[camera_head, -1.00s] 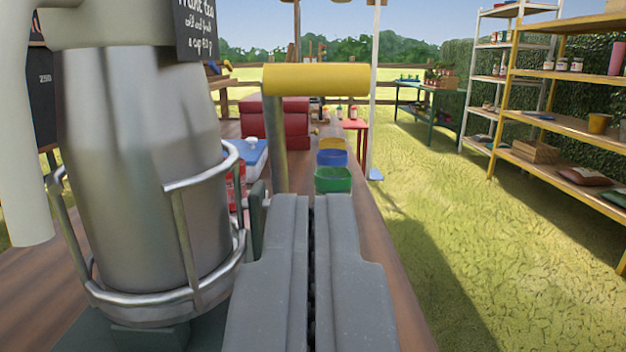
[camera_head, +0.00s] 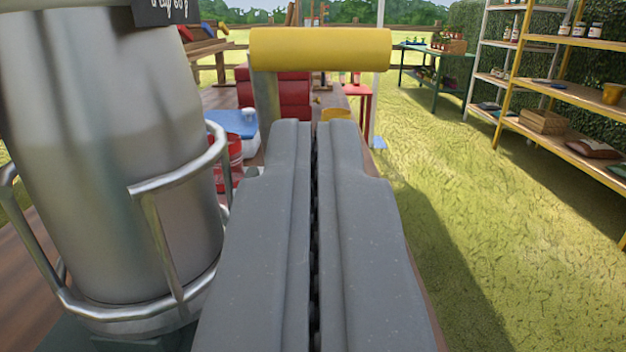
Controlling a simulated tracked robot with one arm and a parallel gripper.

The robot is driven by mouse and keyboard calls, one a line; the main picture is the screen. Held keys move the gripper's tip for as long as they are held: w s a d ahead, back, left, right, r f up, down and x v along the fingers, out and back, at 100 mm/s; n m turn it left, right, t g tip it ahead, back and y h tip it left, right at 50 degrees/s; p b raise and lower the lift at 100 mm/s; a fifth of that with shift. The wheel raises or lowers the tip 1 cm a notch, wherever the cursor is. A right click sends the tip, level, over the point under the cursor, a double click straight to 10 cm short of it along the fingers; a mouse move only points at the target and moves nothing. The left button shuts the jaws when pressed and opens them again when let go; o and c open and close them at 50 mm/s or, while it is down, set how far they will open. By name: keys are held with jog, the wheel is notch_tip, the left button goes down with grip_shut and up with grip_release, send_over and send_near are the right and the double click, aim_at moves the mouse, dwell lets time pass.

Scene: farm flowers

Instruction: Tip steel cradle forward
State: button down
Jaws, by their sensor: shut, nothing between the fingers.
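The steel cradle (camera_head: 172,182) is a ring of bright metal rods on the left. It stands around a large steel urn (camera_head: 105,150), which looks close to upright. A yellow cylindrical handle (camera_head: 320,49) on a steel post (camera_head: 266,95) stands ahead, just beyond my fingertips in the picture. My gripper (camera_head: 315,125) is shut and empty, to the right of the cradle, pointing at the area just below the yellow handle. I cannot tell whether the fingertips touch the post or handle. The lower part of the post is hidden behind my gripper.
Red stacked boxes (camera_head: 290,97), a blue-topped box (camera_head: 236,123) and a yellow tub (camera_head: 335,114) stand farther along the wooden counter. Shelves (camera_head: 560,90) stand at the right. Open grass (camera_head: 480,200) lies between the counter and shelves.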

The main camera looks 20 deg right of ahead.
aim_at(315, 53)
jog(key=x, duration=0.7)
jog(key=shift+w+d+f+b, duration=0.1)
jog(key=shift+w+f+b, duration=0.1)
jog(key=shift+b, duration=0.2)
jog(key=shift+w+d+r, duration=0.1)
jog(key=shift+w+r, duration=0.15)
jog(key=shift+w, duration=0.2)
jog(key=shift+r, duration=0.15)
